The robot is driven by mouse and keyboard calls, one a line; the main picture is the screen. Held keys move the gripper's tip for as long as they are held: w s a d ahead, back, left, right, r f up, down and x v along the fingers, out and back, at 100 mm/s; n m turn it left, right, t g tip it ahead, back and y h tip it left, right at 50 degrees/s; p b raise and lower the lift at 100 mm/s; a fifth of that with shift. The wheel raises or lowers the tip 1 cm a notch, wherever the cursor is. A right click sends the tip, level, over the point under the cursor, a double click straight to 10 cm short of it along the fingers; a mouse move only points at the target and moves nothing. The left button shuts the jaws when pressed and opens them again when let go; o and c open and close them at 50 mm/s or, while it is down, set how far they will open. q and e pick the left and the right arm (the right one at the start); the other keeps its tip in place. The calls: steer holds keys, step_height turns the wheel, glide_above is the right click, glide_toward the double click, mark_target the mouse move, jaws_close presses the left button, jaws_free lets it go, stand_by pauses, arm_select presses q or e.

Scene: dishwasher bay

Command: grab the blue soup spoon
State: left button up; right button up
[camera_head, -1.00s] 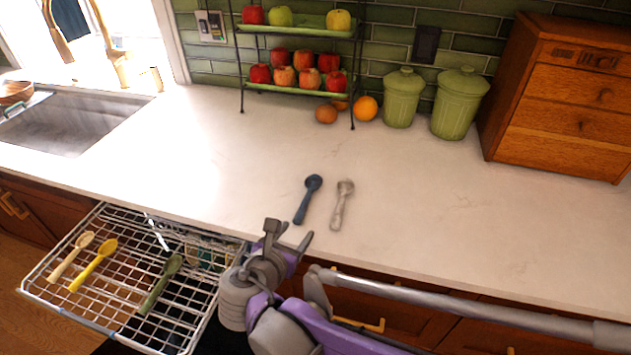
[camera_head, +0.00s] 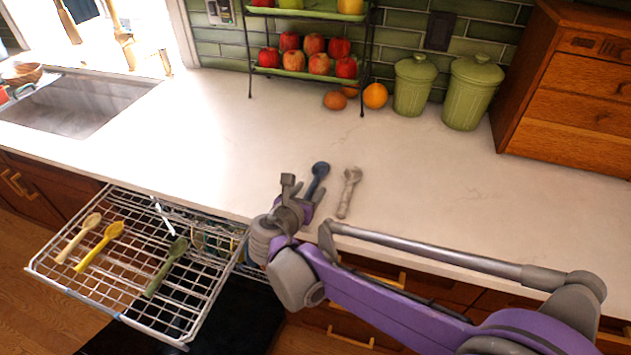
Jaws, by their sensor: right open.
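The blue soup spoon (camera_head: 319,172) lies on the white counter, its bowl toward the back wall and its handle toward me. My right gripper (camera_head: 306,190) is open at the front part of the counter, by the spoon's handle. The gripper hides the lower handle. I cannot tell whether the fingers touch it. My left gripper is not in view.
A pale marbled spoon (camera_head: 348,193) lies just right of the blue one. The pulled-out dishwasher rack (camera_head: 130,313) holds several spoons at lower left. Green canisters (camera_head: 471,94), an orange (camera_head: 375,96) and a fruit stand (camera_head: 308,75) stand behind. The counter's middle (camera_head: 430,165) is clear.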

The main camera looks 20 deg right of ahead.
jaws_close()
stand_by(0.3)
